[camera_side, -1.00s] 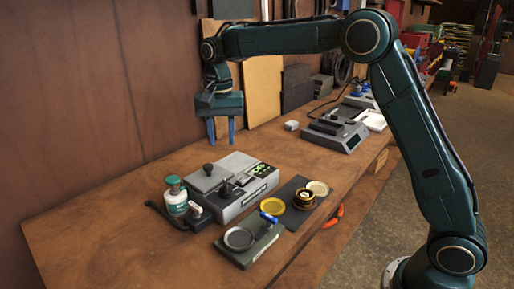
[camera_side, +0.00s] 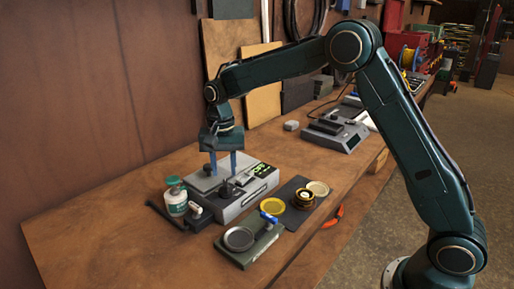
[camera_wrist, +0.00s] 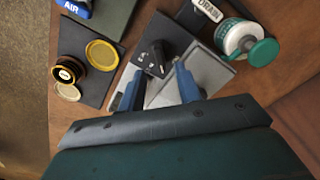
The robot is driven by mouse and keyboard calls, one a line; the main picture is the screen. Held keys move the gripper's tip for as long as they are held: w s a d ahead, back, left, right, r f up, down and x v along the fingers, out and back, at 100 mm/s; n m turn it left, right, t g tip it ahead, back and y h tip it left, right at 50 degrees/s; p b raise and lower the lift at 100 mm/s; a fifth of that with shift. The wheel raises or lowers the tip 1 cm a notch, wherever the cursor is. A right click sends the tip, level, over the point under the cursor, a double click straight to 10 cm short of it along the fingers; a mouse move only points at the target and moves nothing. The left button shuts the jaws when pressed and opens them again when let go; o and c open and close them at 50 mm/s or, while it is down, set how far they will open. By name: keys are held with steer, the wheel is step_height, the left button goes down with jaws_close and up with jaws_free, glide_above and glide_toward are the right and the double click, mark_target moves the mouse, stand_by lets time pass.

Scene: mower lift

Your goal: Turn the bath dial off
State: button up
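The bath is a grey box (camera_side: 240,204) with a pale lid and a green-lit panel (camera_side: 262,169) on the bench. A dark dial-like knob (camera_side: 227,187) stands on its near side; in the wrist view a black knob on a dark plate (camera_wrist: 156,56) shows just beyond my fingertips. I cannot read its setting. A second dark knob (camera_side: 209,171) is on the lid. My gripper (camera_side: 225,172) points down over the box, its two blue fingers apart and empty. In the wrist view my gripper (camera_wrist: 157,82) is open, short of the black knob.
A green-capped white jar (camera_side: 175,197) and a DRAIN-labelled valve (camera_wrist: 208,10) stand left of the box. A blue-handled AIR valve (camera_side: 268,217), a grey dish (camera_side: 239,239), and yellow rings (camera_side: 272,207) lie at the front right. The bench behind the box is mostly clear.

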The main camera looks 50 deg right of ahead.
mark_target(225, 182)
steer(key=shift+f, duration=2.3)
jaws_close()
